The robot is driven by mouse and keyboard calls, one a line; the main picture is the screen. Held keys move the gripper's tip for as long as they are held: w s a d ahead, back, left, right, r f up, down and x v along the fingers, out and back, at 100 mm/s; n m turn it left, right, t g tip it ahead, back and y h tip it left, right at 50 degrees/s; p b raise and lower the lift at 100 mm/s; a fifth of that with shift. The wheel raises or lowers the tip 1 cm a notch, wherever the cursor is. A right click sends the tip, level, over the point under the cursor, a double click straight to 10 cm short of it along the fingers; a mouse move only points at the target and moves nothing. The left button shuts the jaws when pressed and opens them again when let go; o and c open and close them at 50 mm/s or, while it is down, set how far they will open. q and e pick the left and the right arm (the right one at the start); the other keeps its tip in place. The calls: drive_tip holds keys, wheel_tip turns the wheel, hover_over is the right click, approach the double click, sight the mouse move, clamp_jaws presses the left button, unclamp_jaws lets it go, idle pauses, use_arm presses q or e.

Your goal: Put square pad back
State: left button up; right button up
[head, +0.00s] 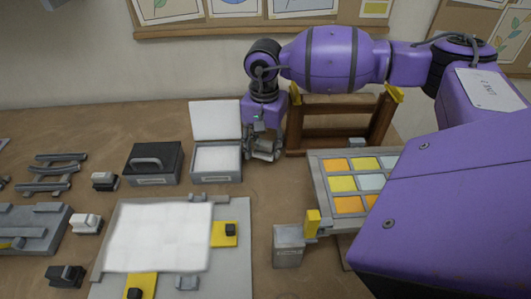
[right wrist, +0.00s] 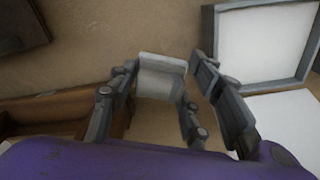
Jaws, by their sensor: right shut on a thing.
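My right gripper (head: 264,150) hangs from the purple arm, just right of the open white box (head: 215,178). In the right wrist view its two grey fingers (right wrist: 160,100) are shut on a small pale grey block, which I take for the square pad (right wrist: 160,75). Its pale face and wider edge show between the fingers. In the head view the gripper mostly hides it. The white box has its lid raised and a flat white surface inside; it also shows in the right wrist view (right wrist: 312,62). My left gripper is not in view.
A black case with a handle (head: 152,178) stands left of the white box. A wooden rack (head: 296,139) is just right of the gripper. A panel of coloured squares (head: 343,184) lies front right. Small handled blocks (head: 87,224) stand at left. Bare table lies below the gripper.

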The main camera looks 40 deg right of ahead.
sight(265, 154)
drive_tip(key=shift+w+d+f, duration=0.2)
drive_tip(key=shift+f, duration=0.15)
drive_tip(key=shift+d+f, duration=0.1)
drive_tip(key=shift+f, duration=1.45)
drive_tip(key=shift+f, duration=0.2)
drive_tip(key=o, duration=0.8)
drive_tip(key=shift+r, duration=0.1)
wheel_tip(265, 154, up, 12)
drive_tip(key=shift+r, duration=0.15)
